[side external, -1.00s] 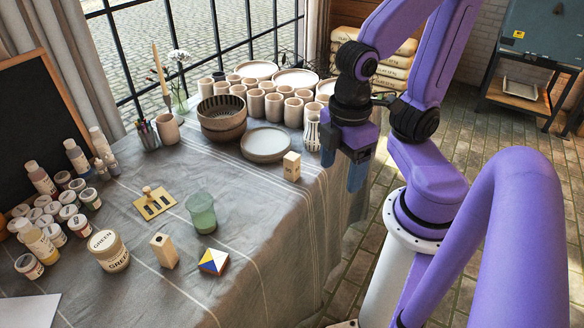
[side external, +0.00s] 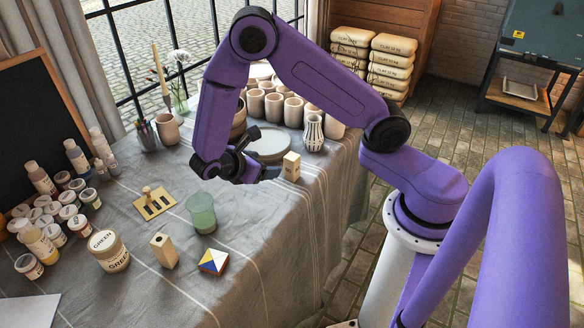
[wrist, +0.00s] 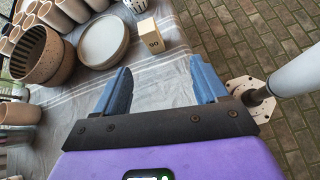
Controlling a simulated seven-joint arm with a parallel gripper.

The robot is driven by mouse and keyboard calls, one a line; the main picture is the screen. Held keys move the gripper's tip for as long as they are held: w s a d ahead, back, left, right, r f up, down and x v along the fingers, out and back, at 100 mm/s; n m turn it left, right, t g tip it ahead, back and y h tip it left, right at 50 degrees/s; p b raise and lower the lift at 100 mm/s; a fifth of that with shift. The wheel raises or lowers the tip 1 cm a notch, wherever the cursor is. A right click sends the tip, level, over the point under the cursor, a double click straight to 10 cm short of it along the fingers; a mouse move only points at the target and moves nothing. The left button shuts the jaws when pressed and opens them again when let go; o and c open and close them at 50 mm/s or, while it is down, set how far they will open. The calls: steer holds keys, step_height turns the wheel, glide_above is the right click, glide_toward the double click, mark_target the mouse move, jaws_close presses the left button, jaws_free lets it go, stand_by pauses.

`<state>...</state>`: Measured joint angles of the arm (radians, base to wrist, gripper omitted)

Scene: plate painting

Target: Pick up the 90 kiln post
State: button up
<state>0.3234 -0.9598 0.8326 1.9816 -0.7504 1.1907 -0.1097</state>
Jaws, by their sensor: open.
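The 90 kiln post (side external: 291,166) is a small pale wooden-looking block standing upright near the table's right edge. In the wrist view the 90 kiln post (wrist: 150,38) shows "90" on its face, ahead of my fingertips and clear of them. My gripper (side external: 268,173) is just left of the post in the side view, turned toward it. In the wrist view my gripper (wrist: 160,71) has its two blue fingers spread with only cloth between them. The finger ends are partly hard to make out in the side view.
Pale plates (wrist: 103,41) and a striped bowl (wrist: 38,55) stand close left of the post in the wrist view. A striped vase (side external: 313,132) is behind it. A green glass (side external: 201,213), another tall block (side external: 163,251) and a painted block (side external: 213,261) stand nearer.

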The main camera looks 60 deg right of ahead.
mark_target(288, 161)
steer(key=d+f, duration=0.3)
steer(key=d, duration=0.2)
steer(key=w+d+f+n+h, duration=0.1)
steer(key=d+f, duration=0.3)
steer(key=d, duration=0.1)
steer(key=w+d+f+h, duration=0.1)
steer(key=d+f, duration=0.2)
steer(key=d, duration=0.1)
steer(key=shift+d+f+n, duration=0.3)
steer(key=shift+d+n, duration=0.1)
steer(key=shift+f+x, duration=0.2)
steer(key=shift+x, duration=2.5)
steer(key=shift+a, duration=0.1)
steer(key=shift+h, duration=0.3)
steer(key=c, duration=1.2)
